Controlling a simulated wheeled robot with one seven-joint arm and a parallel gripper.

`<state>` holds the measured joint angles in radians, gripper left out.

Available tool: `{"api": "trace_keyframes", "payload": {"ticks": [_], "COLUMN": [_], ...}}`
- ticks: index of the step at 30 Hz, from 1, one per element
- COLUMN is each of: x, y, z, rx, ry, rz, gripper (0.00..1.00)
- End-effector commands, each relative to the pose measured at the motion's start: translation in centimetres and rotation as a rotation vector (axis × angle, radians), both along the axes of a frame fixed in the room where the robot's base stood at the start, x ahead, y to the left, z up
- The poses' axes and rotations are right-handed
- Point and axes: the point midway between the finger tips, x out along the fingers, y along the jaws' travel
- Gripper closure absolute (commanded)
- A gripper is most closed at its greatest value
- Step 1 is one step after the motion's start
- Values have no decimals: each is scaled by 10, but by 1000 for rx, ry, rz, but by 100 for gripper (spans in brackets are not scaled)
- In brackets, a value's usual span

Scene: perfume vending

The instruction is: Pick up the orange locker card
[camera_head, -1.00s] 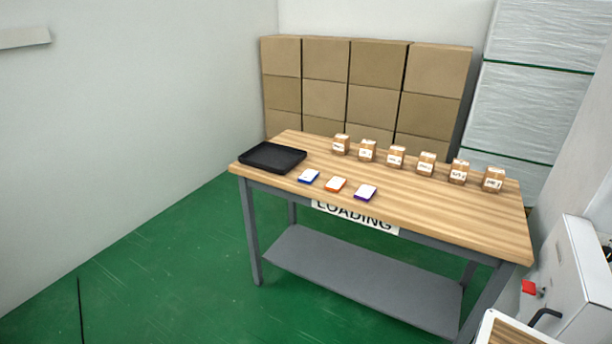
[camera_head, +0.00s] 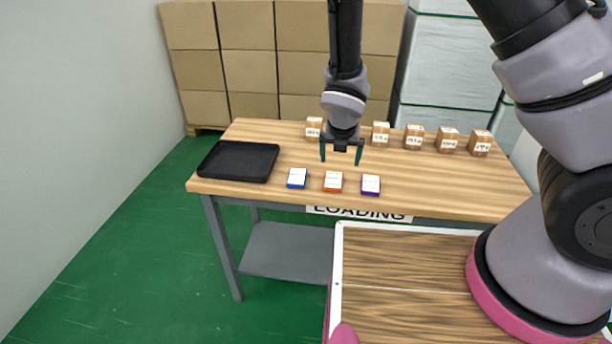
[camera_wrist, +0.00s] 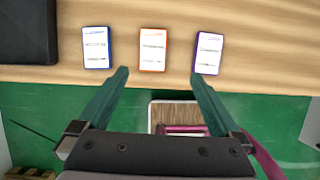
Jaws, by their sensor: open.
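The orange locker card (camera_head: 333,181) lies flat near the front edge of the wooden table (camera_head: 440,190), between a blue card (camera_head: 297,178) and a purple card (camera_head: 370,185). It has a white face with an orange border. My gripper (camera_head: 341,160) is open and empty above the table, close to the orange card. In the wrist view the orange card (camera_wrist: 152,50) lies beyond and between the open fingertips (camera_wrist: 158,78), with the blue card at left and the purple card at right. The fingers do not appear to touch any card.
A black tray (camera_head: 238,161) sits at the table's left end. Stacked cartons (camera_head: 247,52) stand behind the table. Bare wood surrounds the cards.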

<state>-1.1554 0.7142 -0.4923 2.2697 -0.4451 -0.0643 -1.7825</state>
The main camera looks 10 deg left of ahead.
Motion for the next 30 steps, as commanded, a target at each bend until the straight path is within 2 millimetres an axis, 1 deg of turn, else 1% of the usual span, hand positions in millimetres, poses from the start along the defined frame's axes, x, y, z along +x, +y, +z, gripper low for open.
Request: {"api": "trace_keyframes", "payload": {"ticks": [4,10,12,17,24,27,30], "x": [3,14,17,22,35,39,40], "y": [1,1,1,2,7,7,7], "z": [-15,-44,-51,-60,-93,-101,-104], "rx": [-20,-17,-16,-14,-15,-14,-13], "ry": [1,2,2,1,2,1,-1], "rz": [34,31,31,30,28,30,29], "gripper": [0,0,0,0,0,0,0]}}
